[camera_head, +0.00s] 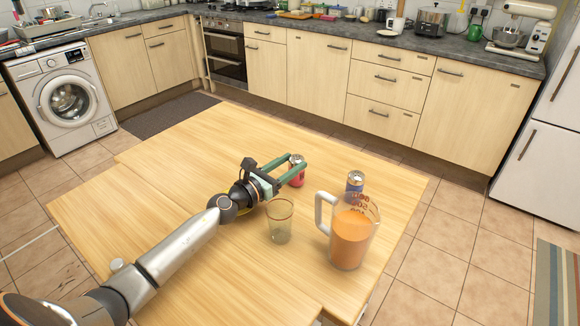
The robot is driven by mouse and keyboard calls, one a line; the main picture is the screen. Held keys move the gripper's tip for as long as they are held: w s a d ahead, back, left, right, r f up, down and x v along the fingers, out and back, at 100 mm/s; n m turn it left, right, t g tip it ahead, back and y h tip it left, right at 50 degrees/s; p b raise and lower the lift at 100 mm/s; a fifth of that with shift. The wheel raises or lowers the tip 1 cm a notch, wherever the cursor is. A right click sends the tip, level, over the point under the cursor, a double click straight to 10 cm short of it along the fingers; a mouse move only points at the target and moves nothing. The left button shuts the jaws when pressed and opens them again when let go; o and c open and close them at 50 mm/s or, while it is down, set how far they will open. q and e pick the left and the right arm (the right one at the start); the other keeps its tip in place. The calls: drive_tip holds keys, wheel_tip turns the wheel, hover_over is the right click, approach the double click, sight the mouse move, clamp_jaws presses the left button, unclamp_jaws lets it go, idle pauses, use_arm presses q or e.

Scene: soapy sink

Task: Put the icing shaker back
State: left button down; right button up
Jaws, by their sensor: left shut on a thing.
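My left gripper (285,170) reaches in over the wooden table (190,160), its green fingers shut around a small red container (297,178) with a grey top. The container is upright at about the middle of the table; I cannot tell whether it touches the wood. It may be the icing shaker, but its label is too small to read. A blue can-like container (355,181) with a light top stands to its right, partly behind the measuring jug. My right gripper is not in view.
The table's left part is clear. A crowded counter (380,43), washing machine (68,98) and fridge (545,150) stand beyond.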

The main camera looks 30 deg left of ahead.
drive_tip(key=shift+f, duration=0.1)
use_arm(q)
drive_tip(key=shift+f, duration=0.2)
drive_tip(key=shift+c, duration=1.4)
unclamp_jaws()
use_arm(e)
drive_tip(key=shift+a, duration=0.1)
use_arm(q)
drive_tip(key=shift+r, duration=0.1)
drive_tip(key=shift+r, duration=0.15)
drive_tip(key=shift+s+a, duration=0.1)
drive_tip(key=shift+s, duration=0.1)
drive_tip(key=b+v, duration=0.1)
drive_tip(key=v, duration=0.9)
drive_tip(key=shift+s, duration=0.35)
drive_tip(key=shift+s+a+b, duration=0.15)
drive_tip(key=shift+s+b, duration=0.2)
drive_tip(key=shift+s, duration=0.1)
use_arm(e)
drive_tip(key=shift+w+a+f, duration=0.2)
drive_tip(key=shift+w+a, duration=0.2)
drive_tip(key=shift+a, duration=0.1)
